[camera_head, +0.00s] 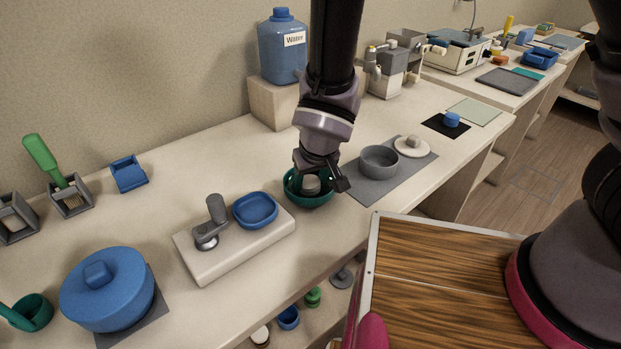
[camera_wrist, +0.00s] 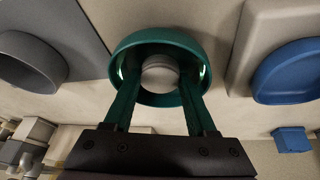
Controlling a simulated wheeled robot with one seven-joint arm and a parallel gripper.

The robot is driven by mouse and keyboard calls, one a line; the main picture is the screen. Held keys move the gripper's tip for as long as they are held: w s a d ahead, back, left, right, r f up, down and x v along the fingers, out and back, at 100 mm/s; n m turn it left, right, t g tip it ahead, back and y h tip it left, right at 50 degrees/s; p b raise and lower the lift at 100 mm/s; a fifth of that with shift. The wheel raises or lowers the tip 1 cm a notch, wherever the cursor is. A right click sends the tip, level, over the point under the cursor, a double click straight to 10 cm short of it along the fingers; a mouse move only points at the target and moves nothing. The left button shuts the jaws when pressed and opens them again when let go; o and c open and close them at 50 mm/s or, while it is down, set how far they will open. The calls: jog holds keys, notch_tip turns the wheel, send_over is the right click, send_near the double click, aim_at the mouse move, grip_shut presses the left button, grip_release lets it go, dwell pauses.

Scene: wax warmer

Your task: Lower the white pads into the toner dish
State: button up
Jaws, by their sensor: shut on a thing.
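The white pads (camera_head: 311,185) show as a short, round, pale stack inside the rim of a round green dish (camera_head: 293,193), which I take as the toner dish. My gripper (camera_head: 318,178) reaches down over the dish from above. In the wrist view the two fingers of my gripper (camera_wrist: 160,80) reach inside the dish wall (camera_wrist: 160,38), one on each side of the pads (camera_wrist: 160,72), and are shut on them. The underside of the pads is hidden, so I cannot tell whether they touch the dish floor.
A grey bowl (camera_head: 379,163) stands on a grey mat to the right, beside a pale lidded disc (camera_head: 412,146). A white base (camera_head: 235,248) with a blue tray (camera_head: 256,209) stands to the left. A blue water jug (camera_head: 282,50) stands behind on a block.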

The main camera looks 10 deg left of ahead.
jog(key=o, duration=1.4)
jog(key=v, duration=1.1)
jog(key=w+d+r+m+y, duration=0.1)
jog(key=w+d+r+m, duration=0.2)
jog(key=w+d+r, duration=0.5)
jog(key=w+d+r+m, duration=0.45)
jog(key=d+r, duration=0.25)
jog(key=d, duration=0.3)
jog(key=s+d+r+m+t, duration=0.1)
jog(key=d+r, duration=0.3)
jog(key=d, duration=0.2)
jog(key=s+d+r+m+t, duration=0.1)
jog(key=s+d+r, duration=0.1)
jog(key=d+r, duration=0.2)
jog(key=s+d+r+m+t+h, duration=0.1)
jog(key=d+r, duration=0.3)
jog(key=d, duration=0.4)
jog(key=shift+s+d+r+m, duration=0.15)
jog(key=shift+s+r+m, duration=0.25)
jog(key=shift+s+m, duration=0.15)
